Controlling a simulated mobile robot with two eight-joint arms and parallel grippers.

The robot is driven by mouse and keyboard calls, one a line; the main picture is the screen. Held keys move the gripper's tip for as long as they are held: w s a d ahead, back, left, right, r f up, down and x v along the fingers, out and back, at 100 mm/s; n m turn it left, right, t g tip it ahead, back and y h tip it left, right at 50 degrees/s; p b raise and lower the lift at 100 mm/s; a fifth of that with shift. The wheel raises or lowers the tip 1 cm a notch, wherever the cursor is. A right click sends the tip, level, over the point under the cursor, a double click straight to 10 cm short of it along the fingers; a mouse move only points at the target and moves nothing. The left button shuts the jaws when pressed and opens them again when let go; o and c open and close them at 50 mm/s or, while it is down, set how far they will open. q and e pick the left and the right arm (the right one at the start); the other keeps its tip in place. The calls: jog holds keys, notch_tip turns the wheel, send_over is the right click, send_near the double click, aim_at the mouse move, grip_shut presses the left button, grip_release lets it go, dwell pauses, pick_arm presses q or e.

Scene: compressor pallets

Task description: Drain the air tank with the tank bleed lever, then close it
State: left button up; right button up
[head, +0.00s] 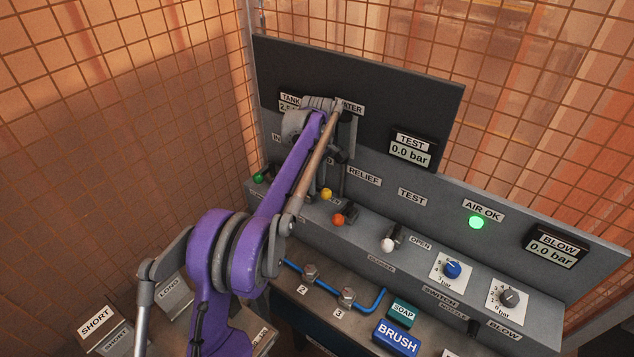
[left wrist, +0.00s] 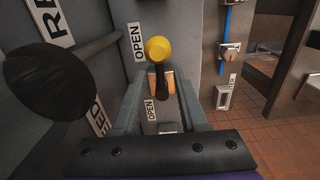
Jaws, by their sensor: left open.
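A row of levers with coloured knobs runs along the grey panel: green (head: 258,178), yellow (head: 326,194), orange (head: 338,220) and white (head: 387,244). I cannot read which label names the tank bleed lever. My left gripper (head: 338,155) hangs over the panel, above the yellow knob. In the left wrist view, the yellow knob (left wrist: 159,49) on its dark stem shows between and beyond the open fingers (left wrist: 162,88), beside an OPEN label. I cannot tell whether the fingers touch it. The TANK display (head: 289,104) is partly hidden by my arm. My right gripper is not in view.
TEST (head: 410,150) and BLOW (head: 553,249) displays read 0.0 bar. The AIR OK light (head: 476,222) glows green. A large dark round knob (left wrist: 57,82) is close left in the wrist view. Wire mesh (head: 140,130) stands behind.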

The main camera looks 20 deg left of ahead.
aim_at(317, 189)
pick_arm(q)
notch_tip(317, 189, up, 10)
jog(key=p, duration=0.1)
jog(key=shift+r, duration=0.25)
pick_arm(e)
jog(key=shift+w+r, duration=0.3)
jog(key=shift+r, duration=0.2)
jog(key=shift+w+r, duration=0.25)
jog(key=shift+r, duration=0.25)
pick_arm(q)
jog(key=s+d+m+t, duration=0.1)
jog(key=s+d+m, duration=0.25)
jog(key=s, duration=0.35)
jog(key=s+d+m+t, duration=0.2)
jog(key=s+m, duration=0.2)
jog(key=s, duration=0.3)
jog(key=s+d+f+m+t, duration=0.1)
jog(key=s+f+m, duration=0.3)
jog(key=s, duration=0.5)
jog(key=s+d+f+m+t, duration=0.2)
jog(key=s+d+f+m, duration=0.1)
jog(key=s+f, duration=0.5)
jog(key=shift+s+f+m, duration=0.2)
jog(key=shift+s+m, duration=0.25)
jog(key=shift+s, duration=0.4)
jog(key=shift+s, duration=0.1)
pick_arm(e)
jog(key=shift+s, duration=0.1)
